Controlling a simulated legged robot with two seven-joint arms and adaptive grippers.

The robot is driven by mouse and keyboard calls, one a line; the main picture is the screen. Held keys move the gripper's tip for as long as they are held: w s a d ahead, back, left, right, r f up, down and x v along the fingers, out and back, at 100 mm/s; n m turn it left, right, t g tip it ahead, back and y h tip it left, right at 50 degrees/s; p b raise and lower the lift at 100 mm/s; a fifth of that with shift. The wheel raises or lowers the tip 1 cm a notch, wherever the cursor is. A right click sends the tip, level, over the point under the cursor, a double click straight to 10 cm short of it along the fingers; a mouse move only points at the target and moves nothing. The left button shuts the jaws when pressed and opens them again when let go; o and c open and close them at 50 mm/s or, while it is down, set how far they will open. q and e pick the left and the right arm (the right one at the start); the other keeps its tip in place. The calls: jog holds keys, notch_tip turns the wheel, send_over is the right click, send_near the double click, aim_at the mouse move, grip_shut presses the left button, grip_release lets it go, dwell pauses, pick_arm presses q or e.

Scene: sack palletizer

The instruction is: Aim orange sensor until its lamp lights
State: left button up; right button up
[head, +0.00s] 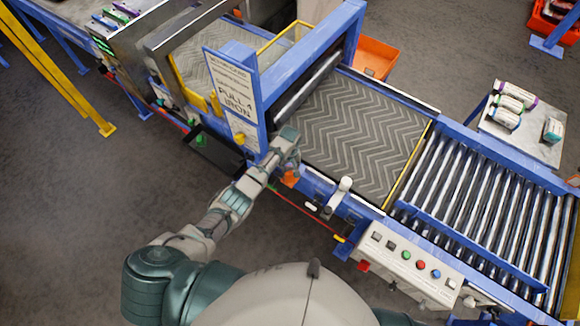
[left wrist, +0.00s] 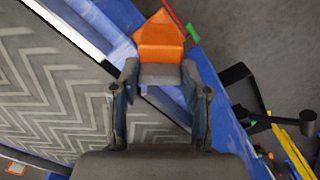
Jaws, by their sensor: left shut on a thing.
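The orange sensor (head: 290,177) is a small orange block on the near blue side rail of the conveyor. In the left wrist view the orange sensor (left wrist: 160,40) shows a pointed top and sits at the fingertips. My left gripper (head: 289,165) reaches it from above the rail and is shut on it; in the left wrist view the gripper (left wrist: 160,75) has a finger on each side. The fingers hide part of the sensor, and I cannot make out a lit lamp on it. My right gripper is not in view.
A chevron belt (head: 350,130) lies beyond the rail, with rollers (head: 480,195) to its right. A white post-like fitting (head: 344,186) stands on the rail. A button panel (head: 410,257) is at the near right. A blue upright with a sign (head: 232,95) rises close to my left arm.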

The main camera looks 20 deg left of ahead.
pick_arm(q)
jog(key=n, duration=0.4)
jog(key=shift+w+r+n, duration=0.3)
jog(key=shift+w+r, duration=0.05)
jog(key=shift+w, duration=0.05)
jog(key=shift+n, duration=1.8)
jog(key=o, duration=1.1)
jog(key=shift+o, duration=0.2)
jog(key=shift+s+f, duration=0.15)
jog(key=shift+f, duration=0.05)
notch_tip(320, 180, up, 12)
